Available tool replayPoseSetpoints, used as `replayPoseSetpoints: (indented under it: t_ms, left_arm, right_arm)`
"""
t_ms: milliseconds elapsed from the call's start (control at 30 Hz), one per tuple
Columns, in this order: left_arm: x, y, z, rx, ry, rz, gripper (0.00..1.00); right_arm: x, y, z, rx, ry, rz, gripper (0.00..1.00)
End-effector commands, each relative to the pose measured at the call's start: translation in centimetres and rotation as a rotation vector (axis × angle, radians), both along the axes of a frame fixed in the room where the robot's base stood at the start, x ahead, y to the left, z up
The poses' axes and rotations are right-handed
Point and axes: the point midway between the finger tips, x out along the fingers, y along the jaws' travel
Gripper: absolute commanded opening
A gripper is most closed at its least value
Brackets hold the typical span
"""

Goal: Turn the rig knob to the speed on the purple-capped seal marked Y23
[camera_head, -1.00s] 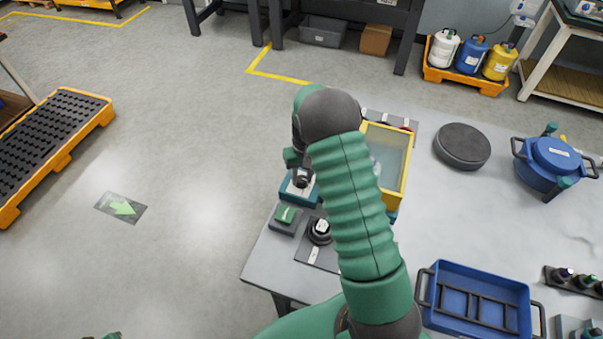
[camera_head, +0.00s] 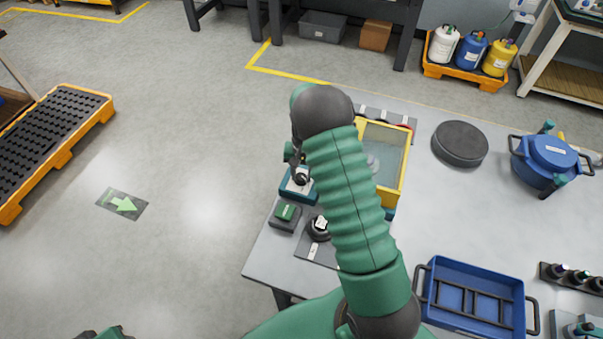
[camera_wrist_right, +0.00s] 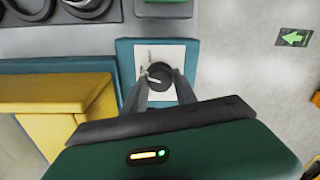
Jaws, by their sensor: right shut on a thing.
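The rig knob (camera_wrist_right: 159,76) is a dark round knob with a pale pointer line, on a white dial plate (camera_wrist_right: 150,57) set in a teal housing (camera_wrist_right: 126,55). In the head view the housing (camera_head: 285,190) stands at the table's left edge. My right gripper (camera_wrist_right: 160,82) is shut on the knob from above, one finger on each side. In the head view my right arm hides most of the gripper. Several capped seals stand in a dark rack (camera_head: 574,277) at the right edge. Their markings are too small to read. My left gripper's fingers are out of view.
A yellow-rimmed tank (camera_head: 405,170) stands right beside the housing. A green-topped switch box (camera_head: 286,213) and a round black control (camera_head: 318,229) are in front. A blue tray (camera_head: 475,270), a dark disc (camera_head: 460,144) and a blue pot (camera_head: 548,160) stand farther right.

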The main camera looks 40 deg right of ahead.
Motion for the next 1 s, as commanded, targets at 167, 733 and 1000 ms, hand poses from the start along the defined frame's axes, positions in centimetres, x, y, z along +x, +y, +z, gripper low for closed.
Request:
replayPoseSetpoints:
  t_ms: [167,733,1000]
  left_arm:
    - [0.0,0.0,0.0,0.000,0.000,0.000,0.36]
    - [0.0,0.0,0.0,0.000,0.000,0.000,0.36]
    - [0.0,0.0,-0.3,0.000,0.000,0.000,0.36]
  right_arm:
    - [0.0,0.1,-0.1,0.001,0.001,0.001,0.00]
    - [0.1,0.0,0.7,0.000,-0.001,0.002,0.55]
    - [-0.1,-0.2,7.4,-0.001,-0.005,0.002,0.55]
